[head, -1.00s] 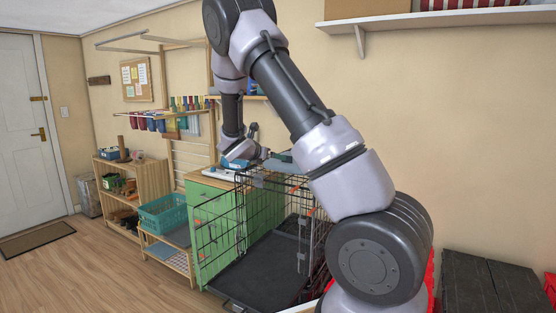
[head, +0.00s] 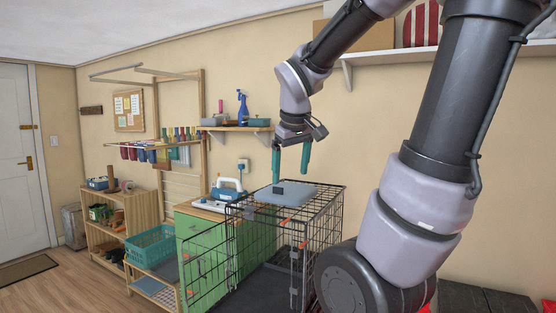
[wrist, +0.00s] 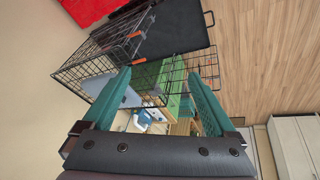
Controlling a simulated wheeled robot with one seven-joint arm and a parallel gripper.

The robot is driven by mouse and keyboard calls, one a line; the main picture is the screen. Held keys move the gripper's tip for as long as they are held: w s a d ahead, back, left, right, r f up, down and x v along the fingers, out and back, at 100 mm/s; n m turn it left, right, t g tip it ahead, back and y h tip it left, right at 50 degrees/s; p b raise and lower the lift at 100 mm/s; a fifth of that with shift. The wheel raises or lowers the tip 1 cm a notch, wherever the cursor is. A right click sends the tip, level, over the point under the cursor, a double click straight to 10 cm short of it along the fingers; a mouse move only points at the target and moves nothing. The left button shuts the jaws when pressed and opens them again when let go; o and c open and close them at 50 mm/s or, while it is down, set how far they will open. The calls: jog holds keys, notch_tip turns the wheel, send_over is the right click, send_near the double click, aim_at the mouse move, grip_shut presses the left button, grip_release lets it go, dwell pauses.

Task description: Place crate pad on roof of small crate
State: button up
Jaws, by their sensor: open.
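The wire crate (head: 300,222) stands with its door side open and a black tray (head: 255,290) in its floor. A flat blue-grey pad (head: 292,190) lies on the crate's wire roof, with a small dark patch on it. My gripper (head: 291,163) hangs above the pad, its two teal fingers spread and nothing between them. The left fingertip looks close to the pad; I cannot tell the exact gap. In the wrist view the pad (wrist: 125,92) shows on the roof, partly hidden by a finger, beside the crate's wire (wrist: 90,72).
A green cabinet (head: 205,245) with a white and blue item (head: 226,190) on top stands left of the crate. Farther left are a teal basket (head: 150,245) and wooden shelves. A wall shelf (head: 235,128) holds a blue spray bottle. A dark box sits at the lower right.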

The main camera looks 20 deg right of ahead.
jog(key=s+a+r+m+t+y, duration=0.2)
jog(key=s+a+r+m+y, duration=0.1)
jog(key=s+a, duration=0.4)
jog(key=s+r+m, duration=0.1)
jog(key=m, duration=0.1)
jog(key=shift+m+t, duration=0.3)
jog(key=shift+m, duration=0.1)
jog(key=shift+w+d, duration=0.1)
dwell(0.6)
